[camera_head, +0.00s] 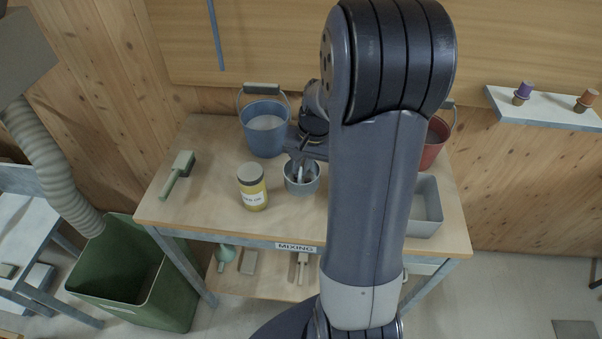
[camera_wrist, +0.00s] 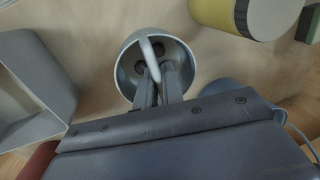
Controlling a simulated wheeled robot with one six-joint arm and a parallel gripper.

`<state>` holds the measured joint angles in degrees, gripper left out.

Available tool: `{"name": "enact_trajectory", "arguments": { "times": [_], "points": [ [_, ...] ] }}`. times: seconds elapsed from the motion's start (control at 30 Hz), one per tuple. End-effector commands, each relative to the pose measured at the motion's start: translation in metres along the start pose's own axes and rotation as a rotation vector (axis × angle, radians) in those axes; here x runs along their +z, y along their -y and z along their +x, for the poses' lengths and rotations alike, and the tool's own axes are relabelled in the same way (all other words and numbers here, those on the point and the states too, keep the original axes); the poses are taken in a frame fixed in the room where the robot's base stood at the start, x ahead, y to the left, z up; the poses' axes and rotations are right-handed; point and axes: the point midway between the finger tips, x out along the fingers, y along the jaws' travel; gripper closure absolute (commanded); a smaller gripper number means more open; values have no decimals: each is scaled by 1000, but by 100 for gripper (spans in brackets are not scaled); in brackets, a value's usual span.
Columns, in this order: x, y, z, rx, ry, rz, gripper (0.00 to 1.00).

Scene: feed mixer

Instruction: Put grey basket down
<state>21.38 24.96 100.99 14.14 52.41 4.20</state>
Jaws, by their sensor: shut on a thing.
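The grey basket (camera_head: 313,185) is a small round grey container with a pale arched handle. It is over the table marked MIXING, between the yellow jar and my arm. In the wrist view the basket (camera_wrist: 122,75) opens toward the camera, with dark round spots inside. My gripper (camera_wrist: 161,72) is shut on the handle, its fingers reaching down over the basket's mouth. In the head view my gripper (camera_head: 300,168) is partly hidden by my arm. The basket looks upright and at or very near the tabletop; I cannot tell whether it touches.
The yellow jar (camera_head: 252,190) stands just left of the basket. A blue bucket (camera_head: 265,135) is behind, a red bucket (camera_head: 434,145) is back right. The table's front left (camera_head: 185,212) is clear.

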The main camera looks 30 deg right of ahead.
Motion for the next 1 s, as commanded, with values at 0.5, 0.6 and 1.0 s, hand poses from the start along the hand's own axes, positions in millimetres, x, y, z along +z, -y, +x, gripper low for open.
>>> {"name": "enact_trajectory", "arguments": {
  "times": [0.5,0.6,1.0],
  "points": [
    [0,-10,49,0,-1,-1,100],
    [0,-10,48,0,-2,-1,100],
    [0,-10,51,0,-1,-1,77]
  ]
}}
